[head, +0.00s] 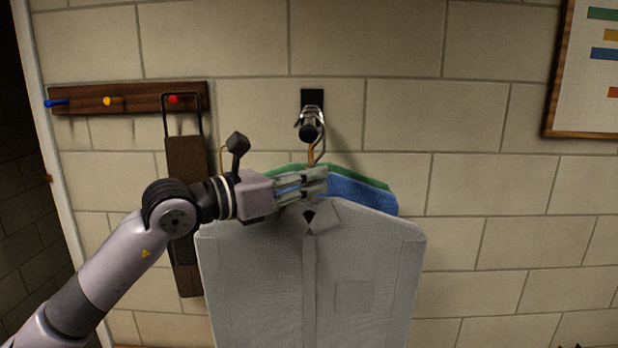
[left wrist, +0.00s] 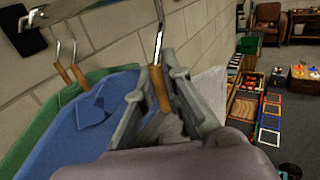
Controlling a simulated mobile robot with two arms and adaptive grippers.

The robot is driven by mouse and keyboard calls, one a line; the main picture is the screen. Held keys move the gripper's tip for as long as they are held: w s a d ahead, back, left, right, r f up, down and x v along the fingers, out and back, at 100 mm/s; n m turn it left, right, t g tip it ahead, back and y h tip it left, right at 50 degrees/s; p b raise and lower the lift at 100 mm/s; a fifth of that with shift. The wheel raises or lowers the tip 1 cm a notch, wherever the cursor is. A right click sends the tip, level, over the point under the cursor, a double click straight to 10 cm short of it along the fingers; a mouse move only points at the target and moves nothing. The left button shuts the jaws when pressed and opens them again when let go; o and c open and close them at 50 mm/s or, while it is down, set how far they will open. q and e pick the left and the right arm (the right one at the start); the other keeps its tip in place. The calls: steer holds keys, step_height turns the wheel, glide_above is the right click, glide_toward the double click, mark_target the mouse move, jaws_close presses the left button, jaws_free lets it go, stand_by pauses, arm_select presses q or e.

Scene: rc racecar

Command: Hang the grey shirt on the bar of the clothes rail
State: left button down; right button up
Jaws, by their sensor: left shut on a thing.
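The grey shirt (head: 390,262) hangs upright from my left gripper (head: 318,183), in front of the other shirts. In the left wrist view the gripper (left wrist: 157,85) is shut on the wooden neck of the shirt's hanger (left wrist: 160,92), whose metal hook (left wrist: 159,40) points up. The clothes rail's bar (head: 309,130) sticks out from a black wall plate (head: 312,97), seen nearly end-on. The bar also shows at the top left of the left wrist view (left wrist: 60,9). My right gripper is not in view.
A blue shirt (head: 365,194) and a green shirt (left wrist: 38,135) hang from the bar on hooks, close behind the grey one. A wooden peg board (head: 140,97) with a brown hanging item (head: 183,155) is on the left. A framed board (head: 590,75) is at upper right.

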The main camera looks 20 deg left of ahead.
arm_select(q)
steer(key=w, duration=0.1)
steer(key=w+a, duration=0.1)
steer(key=w, duration=0.3)
steer(key=shift+w+a+f, duration=0.25)
stand_by(0.3)
stand_by(0.4)
steer(key=c, duration=1.6)
jaws_free()
steer(key=shift+s, duration=0.1)
steer(key=shift+c, duration=0.2)
steer(key=shift+o, duration=0.2)
steer(key=shift+f, duration=0.2)
